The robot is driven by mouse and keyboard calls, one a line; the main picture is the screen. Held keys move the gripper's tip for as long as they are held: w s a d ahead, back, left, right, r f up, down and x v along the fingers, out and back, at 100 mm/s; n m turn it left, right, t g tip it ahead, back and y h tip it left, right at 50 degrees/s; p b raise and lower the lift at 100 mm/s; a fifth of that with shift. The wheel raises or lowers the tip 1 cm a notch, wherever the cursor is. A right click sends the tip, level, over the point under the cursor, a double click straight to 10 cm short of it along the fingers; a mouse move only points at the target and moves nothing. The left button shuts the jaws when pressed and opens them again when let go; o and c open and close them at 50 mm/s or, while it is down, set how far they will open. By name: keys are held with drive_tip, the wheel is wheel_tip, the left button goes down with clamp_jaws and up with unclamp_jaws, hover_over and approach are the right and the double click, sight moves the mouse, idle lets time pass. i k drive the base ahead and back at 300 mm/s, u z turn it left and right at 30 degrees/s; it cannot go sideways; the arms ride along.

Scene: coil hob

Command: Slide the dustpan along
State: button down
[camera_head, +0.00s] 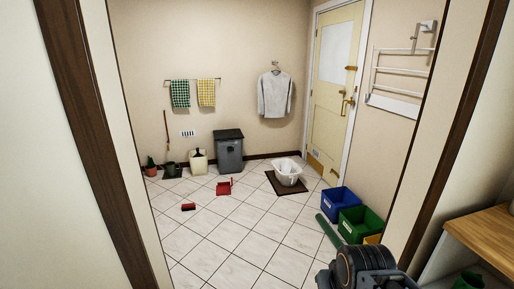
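A small red dustpan (224,188) lies on the white tiled floor in the middle of the room, in front of the grey bin. A small red and dark item (188,207), perhaps a brush, lies apart from it, nearer and to the left. A dark part of my arm with orange rings shows at the bottom right, far from the dustpan. My gripper's fingers do not show.
A doorway frames the view. A grey bin (229,153) stands at the back wall, a white basket (288,174) on a dark mat (270,178). Blue (338,202) and green (360,224) crates stand right.

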sight(223, 188)
drive_tip(key=z, duration=0.1)
drive_tip(key=i, duration=2.4)
drive_tip(key=u, duration=0.3)
drive_tip(key=i, duration=2.3)
drive_tip(key=u, duration=0.6)
drive_tip(key=i, duration=1.45)
drive_tip(key=u, duration=0.25)
